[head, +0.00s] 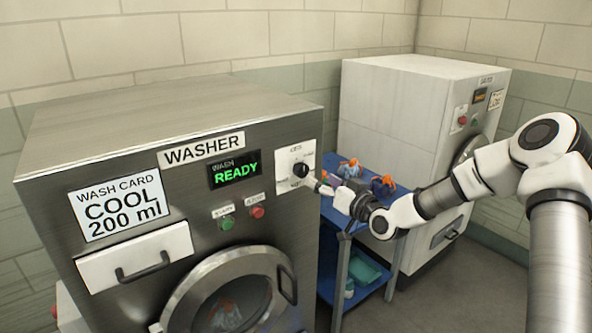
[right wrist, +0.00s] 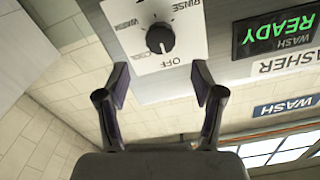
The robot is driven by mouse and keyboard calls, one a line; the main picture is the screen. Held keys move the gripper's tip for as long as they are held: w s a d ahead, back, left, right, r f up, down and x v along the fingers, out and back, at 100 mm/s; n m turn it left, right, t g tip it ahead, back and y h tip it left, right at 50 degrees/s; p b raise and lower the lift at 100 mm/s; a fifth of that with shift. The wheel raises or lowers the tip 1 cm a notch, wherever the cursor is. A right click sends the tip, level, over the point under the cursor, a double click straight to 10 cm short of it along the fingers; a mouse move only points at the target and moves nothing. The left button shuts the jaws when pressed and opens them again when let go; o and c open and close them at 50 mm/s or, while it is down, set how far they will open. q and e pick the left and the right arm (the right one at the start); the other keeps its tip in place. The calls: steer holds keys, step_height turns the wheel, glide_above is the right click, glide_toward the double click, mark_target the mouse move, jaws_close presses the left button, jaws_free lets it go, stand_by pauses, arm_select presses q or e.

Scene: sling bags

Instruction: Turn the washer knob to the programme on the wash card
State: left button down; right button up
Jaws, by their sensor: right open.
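The black washer knob (head: 300,170) sits on a white dial plate (head: 284,158) at the right of the washer's front. In the right wrist view the knob (right wrist: 160,38) appears with its pale mark toward OFF; RINSE is readable too, other labels are not clear. The wash card (head: 116,205) reads COOL 200 ml. My right gripper (head: 320,186) is just in front of the dial. In its wrist view the open fingers (right wrist: 161,78) are empty, spread to either side below the knob, apart from it. My left gripper is not in view.
The washer display (head: 235,171) reads READY. A green button (head: 226,223) and a red button (head: 257,212) sit below it. A drawer (head: 135,258) and round door (head: 230,290) are lower. A blue cart (head: 345,245) and a white machine (head: 400,115) stand right.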

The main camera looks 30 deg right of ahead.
mark_target(304, 171)
steer(key=w, duration=0.2)
steer(key=w+p, duration=0.1)
steer(key=w, duration=0.4)
steer(key=shift+w+a+f, duration=0.15)
steer(key=shift+w+a, duration=0.15)
steer(key=shift+a, duration=0.05)
steer(key=c, duration=1.1)
